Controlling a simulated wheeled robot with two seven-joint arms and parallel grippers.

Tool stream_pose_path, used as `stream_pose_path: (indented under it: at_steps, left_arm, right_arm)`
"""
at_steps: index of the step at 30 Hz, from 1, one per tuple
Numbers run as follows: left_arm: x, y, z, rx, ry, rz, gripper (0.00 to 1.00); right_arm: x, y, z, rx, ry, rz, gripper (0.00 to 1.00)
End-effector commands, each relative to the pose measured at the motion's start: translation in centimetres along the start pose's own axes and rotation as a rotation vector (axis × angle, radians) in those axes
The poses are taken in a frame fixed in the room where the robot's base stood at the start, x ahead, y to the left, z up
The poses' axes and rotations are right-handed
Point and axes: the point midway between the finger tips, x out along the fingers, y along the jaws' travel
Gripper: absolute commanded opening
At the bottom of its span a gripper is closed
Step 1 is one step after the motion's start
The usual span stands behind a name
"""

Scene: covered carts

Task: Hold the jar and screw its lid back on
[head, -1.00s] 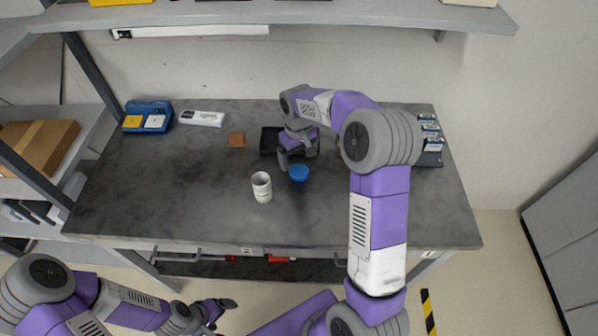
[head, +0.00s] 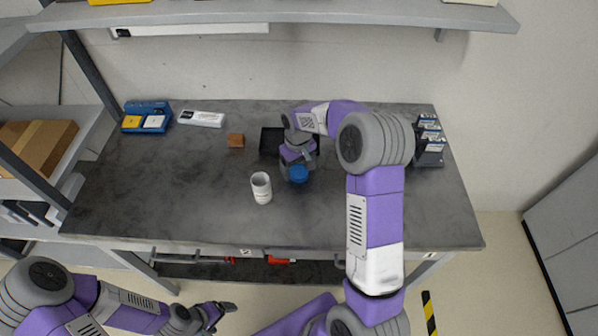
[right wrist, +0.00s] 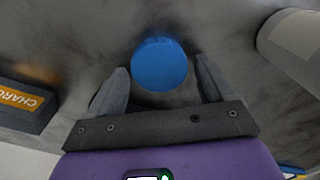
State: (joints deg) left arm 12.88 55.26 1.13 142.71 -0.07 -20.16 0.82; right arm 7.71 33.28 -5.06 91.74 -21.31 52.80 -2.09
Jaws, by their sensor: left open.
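The white jar (head: 261,188) stands upright and open-topped on the grey table, left of the lid. Part of a pale cylinder, which looks like the jar (right wrist: 292,42), shows at the upper right of the right wrist view. The round blue lid (head: 299,174) is on the table; it also shows in the right wrist view (right wrist: 159,64). My right gripper (right wrist: 161,63) is open, its fingertips on either side of the lid with gaps visible. My left gripper (head: 214,316) is open and empty, low in front of the table, away from the jar.
A blue case (head: 148,116) and a white box (head: 201,119) stand at the back left. The front left tabletop is clear.

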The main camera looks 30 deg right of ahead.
Motion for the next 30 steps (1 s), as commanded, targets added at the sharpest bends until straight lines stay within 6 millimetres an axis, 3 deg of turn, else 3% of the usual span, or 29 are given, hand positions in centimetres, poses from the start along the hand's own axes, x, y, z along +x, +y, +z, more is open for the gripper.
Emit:
stream_pose_path:
  at_steps: [1,9,17,30]
  left_arm:
    - [0.0,0.0,0.0,0.000,0.000,0.000,0.85]
    - [0.0,0.0,0.0,0.000,0.000,0.000,0.85]
    - [-0.1,0.0,0.0,0.000,0.000,0.000,0.85]
    - [-1.6,0.6,0.1,0.000,0.000,0.000,0.85]
  right_arm:
    - [0.0,0.0,0.0,0.000,0.000,0.000,0.73]
    - [0.0,0.0,0.0,0.000,0.000,0.000,0.35]
    - [-0.4,0.0,0.0,0.000,0.001,0.000,0.35]
    - [-8.3,0.0,-0.1,0.000,0.003,0.001,0.35]
